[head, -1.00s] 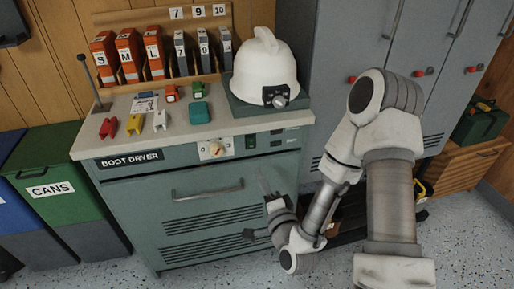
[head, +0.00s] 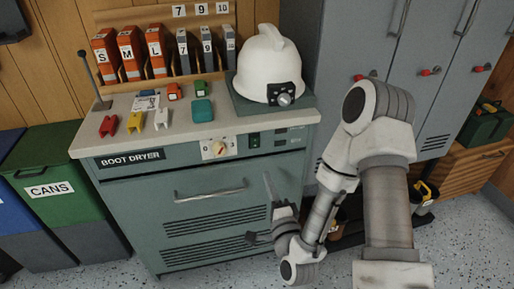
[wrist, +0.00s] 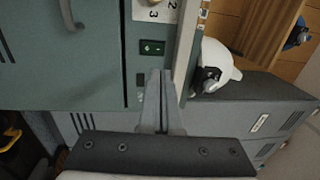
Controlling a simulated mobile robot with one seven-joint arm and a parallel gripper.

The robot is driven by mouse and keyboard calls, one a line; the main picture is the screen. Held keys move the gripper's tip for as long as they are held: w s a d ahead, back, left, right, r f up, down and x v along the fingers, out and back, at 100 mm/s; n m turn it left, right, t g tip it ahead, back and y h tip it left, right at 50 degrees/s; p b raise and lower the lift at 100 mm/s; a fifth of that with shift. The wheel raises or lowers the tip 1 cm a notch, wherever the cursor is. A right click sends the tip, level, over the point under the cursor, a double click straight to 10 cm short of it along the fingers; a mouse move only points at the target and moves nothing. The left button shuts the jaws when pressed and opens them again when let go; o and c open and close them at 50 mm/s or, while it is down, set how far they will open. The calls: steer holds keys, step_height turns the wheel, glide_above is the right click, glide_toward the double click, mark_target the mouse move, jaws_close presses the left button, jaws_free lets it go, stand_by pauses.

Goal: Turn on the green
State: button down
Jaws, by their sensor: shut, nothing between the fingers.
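The green switch (head: 254,140) is a small rocker on the front panel of the grey-green boot dryer (head: 140,205), right of the dial (head: 217,148). In the wrist view the green switch (wrist: 153,47) shows a light mark and lies just beyond my fingertips. I cannot tell whether it is on or off. My gripper (head: 267,176) is shut and empty, its fingers pointing up in front of the dryer, below the switch. In the wrist view my gripper (wrist: 157,73) is apart from the switch, with a dark small panel piece (wrist: 141,80) beside it.
A white helmet (head: 267,60) stands on the dryer top, near several small coloured items. The dryer handle (head: 209,193) sticks out left of my gripper. Grey lockers (head: 335,60) stand right, and a green CANS bin (head: 55,180) stands left.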

steer(key=b, duration=0.7)
glide_toward(254, 138)
steer(key=x, duration=0.6)
steer(key=shift+w+a, duration=0.1)
steer(key=shift+w, duration=0.3)
steer(key=shift+r, duration=0.1)
steer(key=shift+w+r+p, duration=0.15)
steer(key=shift+r+p, duration=0.15)
steer(key=shift+p, duration=0.7)
steer(key=shift+w+a+g+h+p, duration=0.1)
steer(key=shift+g+h+p, duration=0.2)
steer(key=shift+g, duration=0.1)
steer(key=shift+f, duration=0.3)
